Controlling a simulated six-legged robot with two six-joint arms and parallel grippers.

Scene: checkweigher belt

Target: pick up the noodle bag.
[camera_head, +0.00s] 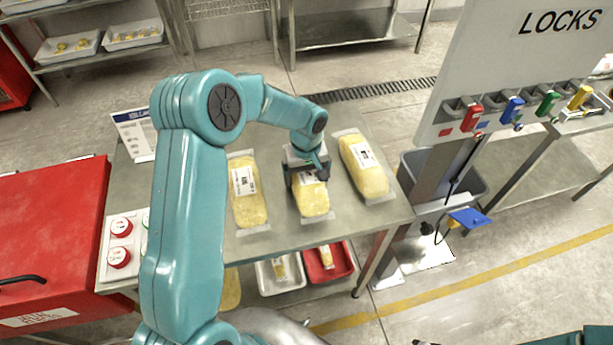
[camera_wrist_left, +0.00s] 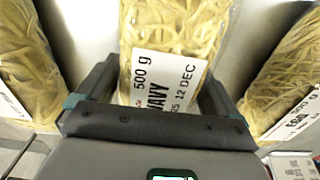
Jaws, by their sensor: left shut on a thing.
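Three clear bags of yellow noodles with white labels lie in a row on a steel table (camera_head: 285,237). My left gripper (camera_head: 309,178) is shut on the middle noodle bag (camera_head: 312,201), with a finger on each side of it. The left wrist view shows this bag (camera_wrist_left: 175,35) between the fingers, its label reading 500 g and 12 DEC. I cannot tell whether the bag is clear of the table. The left noodle bag (camera_head: 247,205) and the right noodle bag (camera_head: 371,182) lie apart from the gripper. My right gripper is not in view.
A red cabinet (camera_head: 50,235) and a button panel (camera_head: 121,235) stand at the left. A white tray (camera_head: 290,280) and a red tray (camera_head: 341,272) sit below the table. A board marked LOCKS (camera_head: 500,60) stands at the right, above a grey bin (camera_head: 475,185).

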